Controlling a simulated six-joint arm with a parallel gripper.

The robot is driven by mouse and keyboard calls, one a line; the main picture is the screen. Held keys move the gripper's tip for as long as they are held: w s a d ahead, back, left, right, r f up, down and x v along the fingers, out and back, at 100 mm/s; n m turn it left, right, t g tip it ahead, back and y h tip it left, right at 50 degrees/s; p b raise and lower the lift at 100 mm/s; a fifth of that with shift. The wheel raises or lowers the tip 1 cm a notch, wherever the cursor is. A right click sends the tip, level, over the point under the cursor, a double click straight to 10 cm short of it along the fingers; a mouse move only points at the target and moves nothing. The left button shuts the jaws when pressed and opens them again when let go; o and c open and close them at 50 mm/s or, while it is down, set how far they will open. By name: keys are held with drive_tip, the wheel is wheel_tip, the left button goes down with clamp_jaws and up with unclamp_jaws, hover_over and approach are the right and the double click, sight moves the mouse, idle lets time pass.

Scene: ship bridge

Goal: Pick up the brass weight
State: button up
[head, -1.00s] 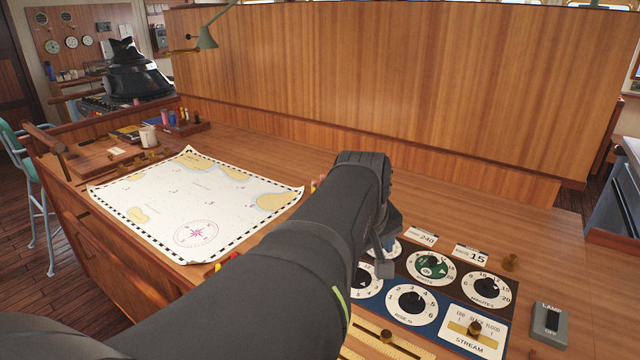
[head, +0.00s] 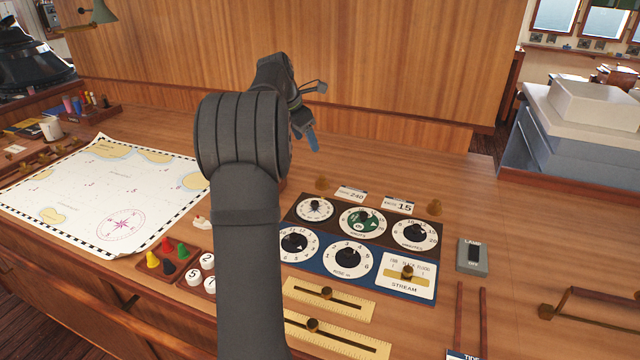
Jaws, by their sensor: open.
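My arm crosses the middle of the view and hides part of the desk.
The dial panel (head: 322,244) has brass-knobbed sliders (head: 325,293) in front of it. A chart (head: 85,190) lies at left, with coloured pegs (head: 168,255) and numbered discs nearby. A lamp switch box (head: 472,256) sits at right. Bare desk (head: 530,260) lies beyond it.

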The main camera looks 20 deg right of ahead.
sight(322, 176)
drive_tip(key=shift+n, duration=0.4)
drive_tip(key=x, duration=1.2)
drive_tip(key=w+x, duration=0.1)
drive_tip(key=x, duration=0.5)
drive_tip(key=shift+w+d, duration=0.1)
drive_tip(key=shift+d, duration=0.1)
drive_tip(key=shift+r, duration=0.15)
drive_tip(key=c, duration=1.2)
drive_tip(key=shift+r, duration=0.1)
